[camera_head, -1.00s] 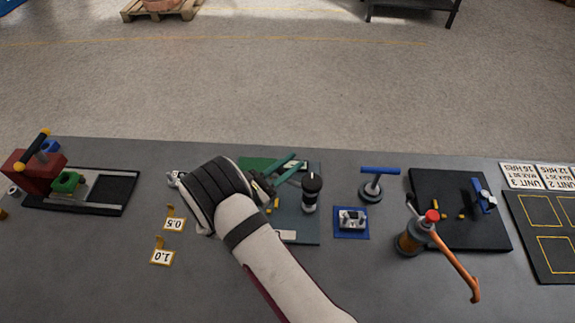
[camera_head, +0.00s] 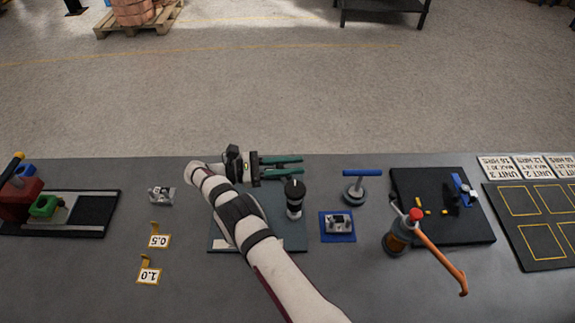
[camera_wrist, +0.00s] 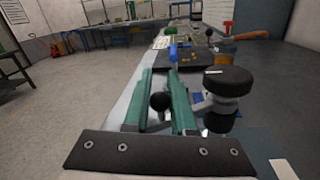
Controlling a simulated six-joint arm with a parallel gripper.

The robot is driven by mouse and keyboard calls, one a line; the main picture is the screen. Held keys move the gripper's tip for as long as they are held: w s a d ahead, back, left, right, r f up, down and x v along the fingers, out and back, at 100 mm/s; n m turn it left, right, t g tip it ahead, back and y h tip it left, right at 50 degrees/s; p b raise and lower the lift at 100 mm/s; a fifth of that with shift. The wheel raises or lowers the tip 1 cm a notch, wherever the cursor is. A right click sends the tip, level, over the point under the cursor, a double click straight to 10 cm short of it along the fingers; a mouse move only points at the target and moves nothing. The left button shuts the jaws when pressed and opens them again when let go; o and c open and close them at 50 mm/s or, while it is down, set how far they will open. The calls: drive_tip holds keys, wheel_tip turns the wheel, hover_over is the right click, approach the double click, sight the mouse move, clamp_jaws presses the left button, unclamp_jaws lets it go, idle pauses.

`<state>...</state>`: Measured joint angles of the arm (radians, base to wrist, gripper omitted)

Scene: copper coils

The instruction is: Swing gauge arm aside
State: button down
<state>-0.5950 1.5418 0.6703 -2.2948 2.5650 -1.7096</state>
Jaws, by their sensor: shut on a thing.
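My gripper (camera_head: 301,166) reaches over the far edge of the bench, with its teal fingers pointing right. In the wrist view my gripper (camera_wrist: 164,74) has a dark ball knob (camera_wrist: 160,102) between its fingers, and it is shut on that knob. The knob appears to belong to the gauge arm; the link behind the right finger is mostly hidden. Just right of the fingers stands a post with a wide black cap (camera_wrist: 230,82); in the head view the black-capped post (camera_head: 294,190) rises from the grey-blue plate (camera_head: 292,240). My arm covers much of this plate.
Right of the plate are a blue pad (camera_head: 338,237) with a metal block, a blue-handled stand (camera_head: 361,186) and an orange-levered tool (camera_head: 440,258). Left are a small metal part (camera_head: 162,195) and tags marked 0.5 (camera_head: 158,241) and 1.0 (camera_head: 149,276).

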drive_tip(key=shift+d+m+g, duration=0.2)
drive_tip(key=shift+m+g, duration=0.1)
drive_tip(key=shift+g, duration=0.1)
drive_tip(key=c, duration=0.7)
unclamp_jaws()
drive_tip(key=shift+c, duration=0.2)
drive_tip(key=s+d+r, duration=0.4)
drive_tip(key=d+r, duration=0.7)
drive_tip(key=shift+s, duration=0.2)
